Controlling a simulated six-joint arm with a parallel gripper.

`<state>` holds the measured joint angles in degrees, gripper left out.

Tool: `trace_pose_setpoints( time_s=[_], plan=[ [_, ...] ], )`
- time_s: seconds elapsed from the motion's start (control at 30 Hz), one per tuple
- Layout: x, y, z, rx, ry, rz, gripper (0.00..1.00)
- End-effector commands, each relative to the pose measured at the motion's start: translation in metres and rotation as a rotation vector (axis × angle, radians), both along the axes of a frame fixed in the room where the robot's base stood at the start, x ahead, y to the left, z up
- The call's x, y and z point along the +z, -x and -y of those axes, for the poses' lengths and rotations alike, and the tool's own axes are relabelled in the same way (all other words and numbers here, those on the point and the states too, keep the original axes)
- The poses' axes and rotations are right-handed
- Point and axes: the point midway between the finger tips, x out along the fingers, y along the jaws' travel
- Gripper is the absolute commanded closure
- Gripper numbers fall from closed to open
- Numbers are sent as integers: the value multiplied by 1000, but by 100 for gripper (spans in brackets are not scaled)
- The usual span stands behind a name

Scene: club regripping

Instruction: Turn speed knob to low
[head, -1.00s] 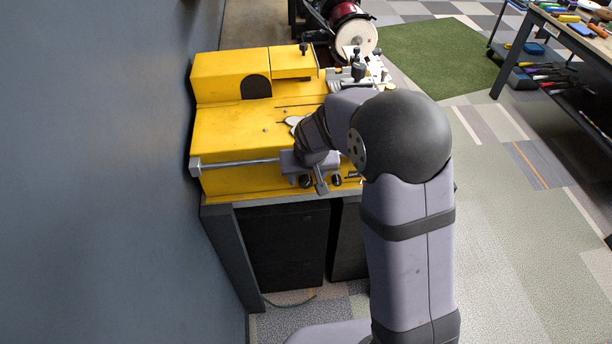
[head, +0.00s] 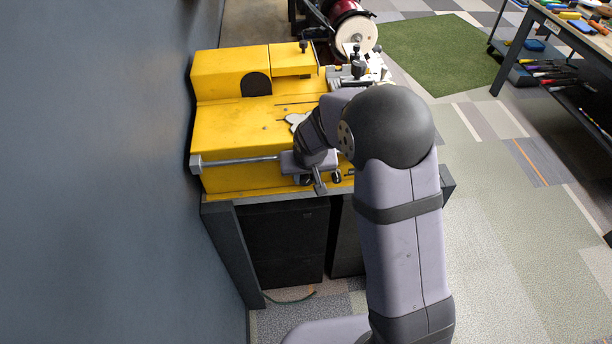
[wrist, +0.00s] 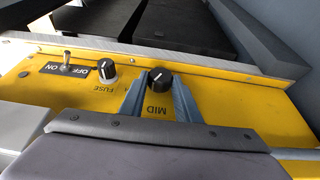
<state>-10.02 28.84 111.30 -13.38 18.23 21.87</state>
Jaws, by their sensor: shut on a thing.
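The speed knob (wrist: 160,78) is black with a short white pointer line, on the yellow front panel of the machine (head: 240,120). The label "MID" reads upside down just below it in the wrist view. My gripper (wrist: 161,88) has its two blue-grey fingers on either side of this knob, shut on it. In the head view my gripper (head: 319,186) is at the machine's front edge. The knob's other labels are mostly hidden by the fingers and the gripper body.
A smaller knob marked "FUSE" (wrist: 107,69) and an ON/OFF toggle switch (wrist: 67,59) sit left of the speed knob in the wrist view. A metal bar (head: 240,161) runs along the machine's front. A tool table (head: 590,45) stands far right.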

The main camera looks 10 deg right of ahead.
Motion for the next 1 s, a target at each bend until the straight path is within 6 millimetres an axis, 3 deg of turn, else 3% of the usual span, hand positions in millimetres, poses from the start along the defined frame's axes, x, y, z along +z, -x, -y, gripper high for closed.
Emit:
trace_pose_setpoints(
  time_s=[0.53, 1.0],
  plan=[
    [-10, 1, -8, 11, 207, -3, 93],
    [-4, 1, -9, 2, 395, -3, 93]
  ],
)
